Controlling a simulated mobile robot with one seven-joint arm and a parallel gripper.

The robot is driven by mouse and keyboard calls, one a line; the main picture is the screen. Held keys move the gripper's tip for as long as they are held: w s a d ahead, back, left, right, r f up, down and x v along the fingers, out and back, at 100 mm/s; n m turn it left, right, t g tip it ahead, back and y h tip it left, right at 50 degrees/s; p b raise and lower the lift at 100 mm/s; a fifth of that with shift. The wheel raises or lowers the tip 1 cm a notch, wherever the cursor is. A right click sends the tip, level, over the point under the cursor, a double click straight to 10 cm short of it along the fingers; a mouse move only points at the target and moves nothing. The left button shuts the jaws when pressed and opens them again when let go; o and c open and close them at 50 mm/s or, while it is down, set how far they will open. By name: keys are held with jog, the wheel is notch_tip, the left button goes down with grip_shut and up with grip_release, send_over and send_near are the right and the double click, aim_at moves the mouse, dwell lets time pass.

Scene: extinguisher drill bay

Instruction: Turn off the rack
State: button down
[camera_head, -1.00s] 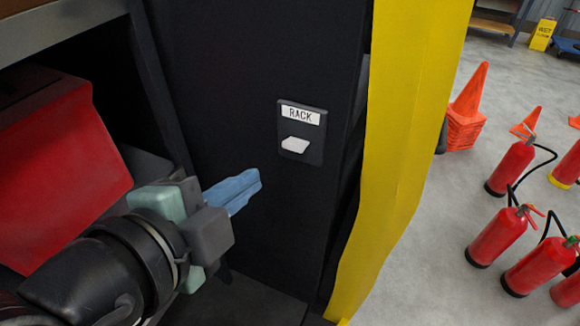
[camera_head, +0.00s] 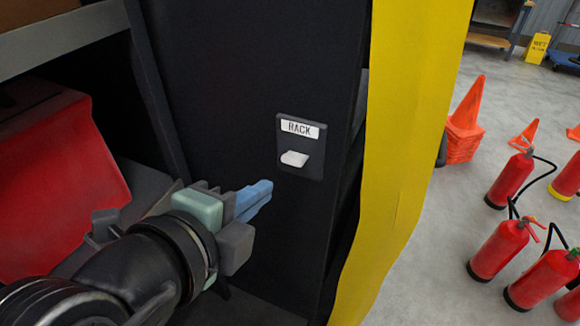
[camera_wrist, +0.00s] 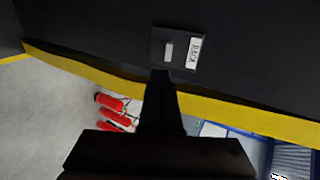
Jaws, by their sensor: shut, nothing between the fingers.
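The rack switch is a dark plate (camera_head: 301,146) on a black panel, with a white label reading RACK (camera_head: 300,128) and a white rocker or lever (camera_head: 294,159) below it. The lever sticks out from the plate. My gripper (camera_head: 262,193) has blue fingers, shut and empty, below and left of the switch in the head view, apart from it. In the wrist view the switch plate (camera_wrist: 176,49) with its white lever (camera_wrist: 168,51) shows sideways, just beyond the dark fingers (camera_wrist: 161,80).
A yellow strip (camera_head: 415,130) runs down the panel's right edge. A red object (camera_head: 75,185) sits in the dark shelf space at left. Several red extinguishers (camera_head: 500,246) and orange cones (camera_head: 464,125) stand on the floor at right. The panel around the switch is clear.

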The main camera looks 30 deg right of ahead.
aim_at(297, 166)
jog(key=p+x, duration=0.3)
jog(key=x, duration=0.7)
jog(key=shift+d+p, duration=0.15)
jog(key=shift+p, duration=0.25)
jog(key=shift+w+d+f, duration=0.1)
jog(key=shift+w+d, duration=0.05)
jog(key=shift+w, duration=0.05)
jog(key=shift+f, duration=0.1)
jog(key=b, duration=0.2)
jog(key=shift+w+d+f+h+b, duration=0.1)
jog(key=shift+f+h+b, duration=0.2)
jog(key=shift+f+b, duration=0.1)
jog(key=shift+r, duration=0.5)
